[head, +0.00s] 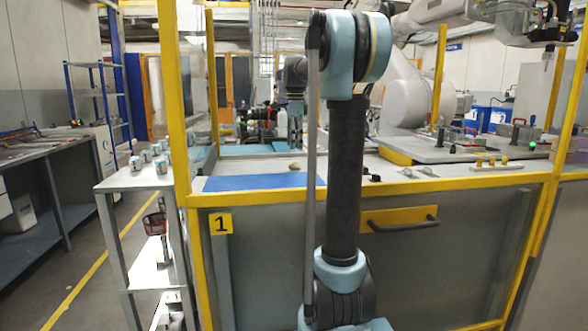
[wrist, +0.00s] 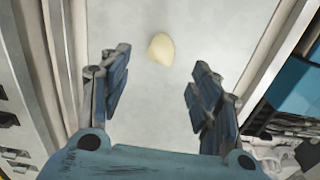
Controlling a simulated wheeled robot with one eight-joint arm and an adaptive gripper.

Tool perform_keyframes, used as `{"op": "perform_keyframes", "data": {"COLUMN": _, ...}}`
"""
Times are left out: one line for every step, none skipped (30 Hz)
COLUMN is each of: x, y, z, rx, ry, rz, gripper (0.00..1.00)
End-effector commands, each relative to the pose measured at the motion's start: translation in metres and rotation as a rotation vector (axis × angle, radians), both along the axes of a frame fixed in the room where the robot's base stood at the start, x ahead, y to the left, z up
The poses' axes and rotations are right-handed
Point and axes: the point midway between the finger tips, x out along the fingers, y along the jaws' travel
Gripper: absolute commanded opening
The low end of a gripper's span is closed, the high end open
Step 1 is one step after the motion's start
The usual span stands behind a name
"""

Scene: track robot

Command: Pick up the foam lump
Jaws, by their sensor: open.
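The foam lump (wrist: 161,48) is a small, pale yellow, rounded piece lying on a light grey surface in the wrist view. In the head view a small beige piece that looks like the same lump (head: 294,165) lies on the worktop behind the blue mat. My gripper (wrist: 161,65) is open and empty in the wrist view, its blue fingers apart to the left and right. The lump appears between and just beyond the fingertips, with no finger touching it. In the head view my arm stands in front of the cell, and its fingers are not clear there.
A blue mat (head: 262,182) lies along the worktop's front edge. Yellow posts (head: 174,100) frame the cell. Several cans (head: 148,156) stand on a side table at left. Small dark parts sit on the worktop to the right. The surface around the lump is clear.

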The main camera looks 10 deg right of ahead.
Motion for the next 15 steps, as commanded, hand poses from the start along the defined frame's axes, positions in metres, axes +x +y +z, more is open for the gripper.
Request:
{"op": "perform_keyframes", "data": {"x": 0.0, "y": 0.0, "z": -0.009, "rx": 0.0, "ry": 0.0, "rz": 0.0, "gripper": 0.57}}
{"op": "perform_keyframes", "data": {"x": 0.0, "y": 0.0, "z": -0.013, "rx": 0.0, "ry": 0.0, "rz": -0.001, "gripper": 0.57}}
{"op": "perform_keyframes", "data": {"x": 0.0, "y": -0.001, "z": -0.018, "rx": 0.0, "ry": 0.0, "rz": -0.001, "gripper": 0.57}}
{"op": "perform_keyframes", "data": {"x": 0.0, "y": -0.001, "z": -0.022, "rx": 0.0, "ry": 0.0, "rz": -0.001, "gripper": 0.57}}
{"op": "perform_keyframes", "data": {"x": 0.0, "y": -0.001, "z": -0.025, "rx": 0.0, "ry": 0.0, "rz": -0.001, "gripper": 0.57}}
{"op": "perform_keyframes", "data": {"x": 0.0, "y": -0.001, "z": -0.028, "rx": 0.0, "ry": 0.0, "rz": -0.002, "gripper": 0.57}}
{"op": "perform_keyframes", "data": {"x": 0.0, "y": -0.001, "z": -0.03, "rx": 0.0, "ry": 0.0, "rz": -0.002, "gripper": 0.57}}
{"op": "perform_keyframes", "data": {"x": 0.0, "y": -0.002, "z": -0.031, "rx": 0.0, "ry": 0.0, "rz": -0.002, "gripper": 0.57}}
{"op": "perform_keyframes", "data": {"x": 0.0, "y": -0.002, "z": -0.033, "rx": 0.0, "ry": 0.0, "rz": -0.002, "gripper": 0.57}}
{"op": "perform_keyframes", "data": {"x": 0.0, "y": -0.002, "z": -0.034, "rx": 0.0, "ry": 0.0, "rz": -0.002, "gripper": 0.57}}
{"op": "perform_keyframes", "data": {"x": 0.001, "y": -0.002, "z": -0.036, "rx": 0.0, "ry": 0.0, "rz": -0.002, "gripper": 0.57}}
{"op": "perform_keyframes", "data": {"x": 0.001, "y": -0.002, "z": -0.038, "rx": 0.0, "ry": 0.0, "rz": -0.003, "gripper": 0.57}}
{"op": "perform_keyframes", "data": {"x": 0.001, "y": -0.002, "z": -0.041, "rx": 0.0, "ry": 0.0, "rz": -0.003, "gripper": 0.57}}
{"op": "perform_keyframes", "data": {"x": 0.002, "y": -0.002, "z": -0.045, "rx": 0.0, "ry": 0.0, "rz": -0.003, "gripper": 0.57}}
{"op": "perform_keyframes", "data": {"x": 0.003, "y": -0.002, "z": -0.05, "rx": 0.0, "ry": 0.0, "rz": -0.003, "gripper": 0.57}}
